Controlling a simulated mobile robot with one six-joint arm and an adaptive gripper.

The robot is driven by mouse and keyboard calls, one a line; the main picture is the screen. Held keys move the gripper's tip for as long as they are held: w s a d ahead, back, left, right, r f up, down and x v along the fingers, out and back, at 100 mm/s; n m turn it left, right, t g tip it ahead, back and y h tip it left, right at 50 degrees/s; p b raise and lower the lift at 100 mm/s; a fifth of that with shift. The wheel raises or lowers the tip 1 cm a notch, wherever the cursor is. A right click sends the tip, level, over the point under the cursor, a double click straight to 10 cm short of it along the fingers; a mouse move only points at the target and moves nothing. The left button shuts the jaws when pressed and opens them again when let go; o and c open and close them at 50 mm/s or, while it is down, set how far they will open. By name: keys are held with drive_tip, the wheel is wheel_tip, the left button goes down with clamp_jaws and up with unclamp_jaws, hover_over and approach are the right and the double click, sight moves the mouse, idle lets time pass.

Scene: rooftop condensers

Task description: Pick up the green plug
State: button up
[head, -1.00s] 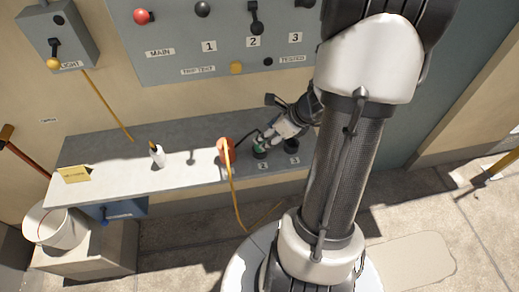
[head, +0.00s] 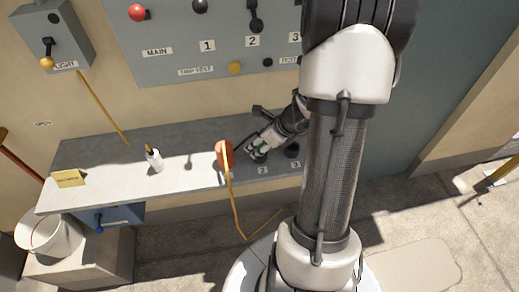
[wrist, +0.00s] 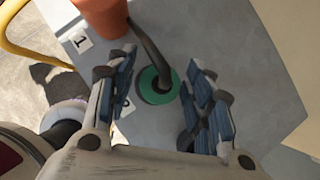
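The green plug (wrist: 152,88) shows in the wrist view as a round green ring with a black cord rising from its middle, beside a label partly hidden by a finger. My gripper (wrist: 163,75) is open, with one blue-padded finger on each side of the plug and a visible gap to both. In the head view my gripper (head: 259,151) is over the shelf at label 2 and hides the green plug. I cannot tell whether the fingers are level with the plug or above it.
An orange plug (head: 223,152) with a yellow cord stands just left of my gripper; it also shows in the wrist view (wrist: 103,14). A dark socket (head: 292,150) lies to the right. A white bottle (head: 154,160) stands further left on the shelf (head: 105,188). A switch panel is behind.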

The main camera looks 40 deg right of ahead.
drive_tip(key=c, duration=0.9)
